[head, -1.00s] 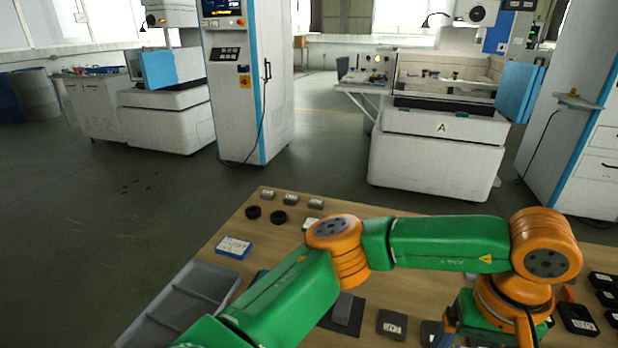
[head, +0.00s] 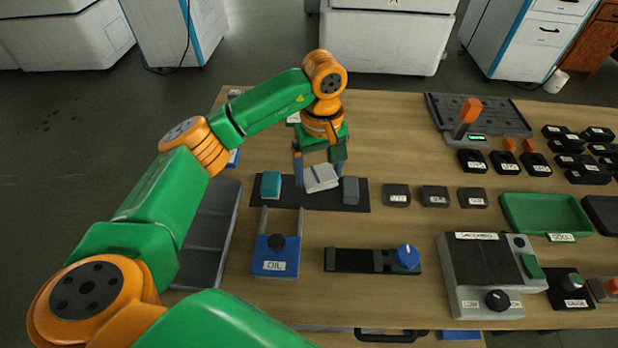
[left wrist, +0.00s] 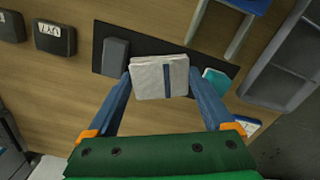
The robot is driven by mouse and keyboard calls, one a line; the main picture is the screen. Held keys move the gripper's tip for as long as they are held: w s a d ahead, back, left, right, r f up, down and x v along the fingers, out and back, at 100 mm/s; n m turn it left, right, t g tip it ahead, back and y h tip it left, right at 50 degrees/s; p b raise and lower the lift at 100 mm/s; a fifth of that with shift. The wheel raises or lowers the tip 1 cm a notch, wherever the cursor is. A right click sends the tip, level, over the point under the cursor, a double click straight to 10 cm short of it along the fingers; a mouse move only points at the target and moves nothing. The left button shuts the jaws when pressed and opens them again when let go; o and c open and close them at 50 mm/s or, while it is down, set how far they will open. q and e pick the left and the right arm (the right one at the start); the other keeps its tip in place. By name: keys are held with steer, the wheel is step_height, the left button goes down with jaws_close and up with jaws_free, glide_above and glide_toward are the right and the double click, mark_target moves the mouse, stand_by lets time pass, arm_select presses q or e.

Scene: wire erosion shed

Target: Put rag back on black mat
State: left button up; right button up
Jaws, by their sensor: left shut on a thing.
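The rag is a pale folded cloth (head: 321,179) over the black mat, between a teal block (head: 271,186) and a grey block (head: 350,190) that stand on it. My left gripper (head: 318,170) points down and is shut on the rag. In the left wrist view the rag (left wrist: 147,80) shows a blue stripe and sits between both blue fingers (left wrist: 159,78). The black mat (head: 298,200) lies on the wooden table; the rag covers part of its middle. I cannot tell whether the rag touches the mat. My right gripper is not in view.
A grey tray (head: 235,205) is left of the mat. A blue oil holder (head: 275,265) and a black fixture with a blue knob (head: 350,261) stand in front. Several dark labelled blocks (head: 397,195) lie to the right. Bare table shows behind the mat.

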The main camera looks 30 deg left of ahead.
mark_target(311, 166)
arm_select(q)
steer(key=shift+w+a+f, duration=0.3)
steer(key=shift+a+f, duration=0.45)
steer(key=shift+f, duration=0.2)
steer(key=f, duration=0.2)
steer(key=a+f+p, duration=0.1)
steer(key=f, duration=0.1)
steer(key=shift+w, duration=0.1)
steer(key=shift+f, duration=0.3)
steer(key=o, duration=1.3)
steer(key=shift+o, duration=0.2)
steer(key=shift+r, duration=0.35)
step_height(311, 166, up, 12)
steer(key=shift+f+b, duration=0.1)
steer(key=shift+b, duration=0.3)
